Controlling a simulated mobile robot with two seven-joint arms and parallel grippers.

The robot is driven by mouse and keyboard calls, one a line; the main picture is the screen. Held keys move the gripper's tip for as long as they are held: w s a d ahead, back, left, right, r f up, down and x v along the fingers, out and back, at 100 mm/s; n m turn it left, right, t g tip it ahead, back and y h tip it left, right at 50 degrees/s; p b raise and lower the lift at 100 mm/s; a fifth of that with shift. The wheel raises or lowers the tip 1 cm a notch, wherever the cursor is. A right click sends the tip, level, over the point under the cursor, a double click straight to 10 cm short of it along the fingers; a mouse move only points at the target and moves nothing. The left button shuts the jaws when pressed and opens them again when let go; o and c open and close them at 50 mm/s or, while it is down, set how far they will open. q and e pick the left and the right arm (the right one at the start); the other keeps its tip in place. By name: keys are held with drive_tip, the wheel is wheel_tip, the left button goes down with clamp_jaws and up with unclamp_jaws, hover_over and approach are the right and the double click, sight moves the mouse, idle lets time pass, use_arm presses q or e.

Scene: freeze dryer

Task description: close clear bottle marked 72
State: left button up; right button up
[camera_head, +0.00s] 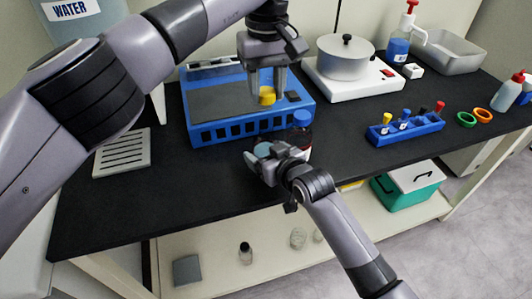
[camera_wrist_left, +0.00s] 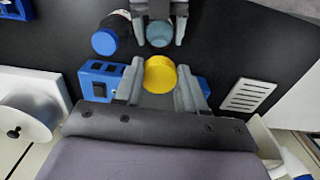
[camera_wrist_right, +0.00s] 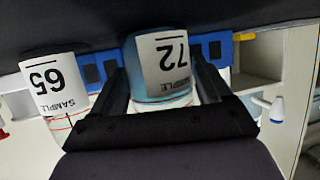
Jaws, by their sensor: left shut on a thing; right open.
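The cap also shows between the fingers in the left wrist view (camera_wrist_left: 160,75). The clear bottle marked 72 (camera_wrist_right: 165,65) stands between the fingers of my right gripper (camera_wrist_right: 167,98), which is open around it. Its bluish, uncapped top shows in the left wrist view (camera_wrist_left: 159,33). In the head view the right gripper (camera_head: 264,155) hides most of it. The cap is apart from the bottle.
A bottle marked 65 (camera_wrist_right: 52,88) stands close beside it; a blue cap (camera_head: 302,118) shows close by in the head view. A blue device (camera_head: 205,130) lies behind. A tube rack (camera_head: 405,130) stands right, a slotted white plate (camera_head: 122,152) left. The front left tabletop is clear.

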drive_tip(key=c, duration=1.2)
use_arm(q)
hover_over(265, 127)
drive_tip(key=shift+d+f, duration=0.15)
drive_tip(key=shift+f, duration=2.35)
drive_tip(key=shift+f, duration=0.9)
drive_tip(key=shift+f, duration=0.5)
use_arm(e)
clamp_jaws()
use_arm(q)
drive_tip(key=m, duration=0.4)
drive_tip(key=shift+m, duration=0.4)
drive_tip(key=m, duration=0.5)
drive_tip(key=shift+a, duration=0.2)
